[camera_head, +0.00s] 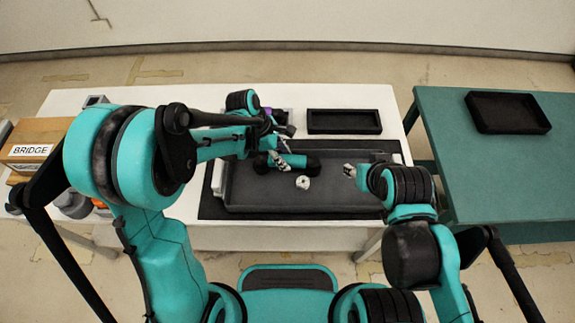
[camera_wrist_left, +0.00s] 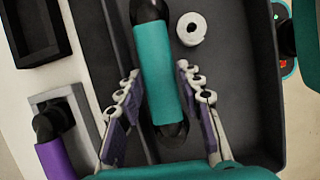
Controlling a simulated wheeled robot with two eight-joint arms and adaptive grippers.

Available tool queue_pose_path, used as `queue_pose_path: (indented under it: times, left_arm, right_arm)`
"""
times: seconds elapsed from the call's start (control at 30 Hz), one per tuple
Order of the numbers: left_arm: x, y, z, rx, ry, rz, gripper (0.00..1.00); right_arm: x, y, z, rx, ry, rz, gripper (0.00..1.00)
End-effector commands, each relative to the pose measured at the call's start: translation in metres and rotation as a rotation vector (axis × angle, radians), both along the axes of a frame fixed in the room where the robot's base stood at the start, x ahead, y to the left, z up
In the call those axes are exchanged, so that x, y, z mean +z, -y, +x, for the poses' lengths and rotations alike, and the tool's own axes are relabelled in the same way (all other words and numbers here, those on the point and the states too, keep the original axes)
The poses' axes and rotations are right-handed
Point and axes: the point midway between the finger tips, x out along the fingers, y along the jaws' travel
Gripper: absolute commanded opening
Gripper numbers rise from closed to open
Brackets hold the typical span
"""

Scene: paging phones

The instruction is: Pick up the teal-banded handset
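The teal-banded handset (camera_wrist_left: 155,70) lies in the grey tray, black at both ends with a teal grip. In the head view it (camera_head: 266,161) is partly hidden behind my left gripper (camera_head: 283,152). In the left wrist view my left gripper (camera_wrist_left: 158,76) is open, its fingers on either side of the teal band. Gaps show between the fingers and the handset. My right gripper (camera_head: 349,170) is at the tray's right side, apart from the handset; its finger opening is too small to judge.
The grey tray (camera_head: 330,199) rests on a black mat on the white table (camera_head: 65,104). A white ring (camera_head: 303,182) lies near the handset. A purple-banded handset (camera_wrist_left: 55,155) rests in a grey cradle. An empty black tray (camera_head: 344,121) is behind. A teal table (camera_head: 500,180) stands at right.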

Motion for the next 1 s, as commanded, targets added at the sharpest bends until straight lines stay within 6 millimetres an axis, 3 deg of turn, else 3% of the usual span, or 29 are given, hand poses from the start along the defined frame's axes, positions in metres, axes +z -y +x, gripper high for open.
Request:
queue_pose_path:
  times: [0.03,0.2,1.0]
  left_arm:
    - [-0.013,0.002,0.000,-0.001,0.000,0.000,0.36]
    - [-0.029,0.009,0.000,-0.002,0.001,0.000,0.36]
    - [-0.032,0.009,0.000,-0.001,0.001,0.000,0.36]
  right_arm:
    - [-0.009,0.000,0.000,0.000,0.000,0.000,0.42]
    - [-0.014,0.000,0.000,0.000,0.000,0.000,0.42]
    - [-0.019,0.000,0.000,0.000,0.000,0.000,0.42]
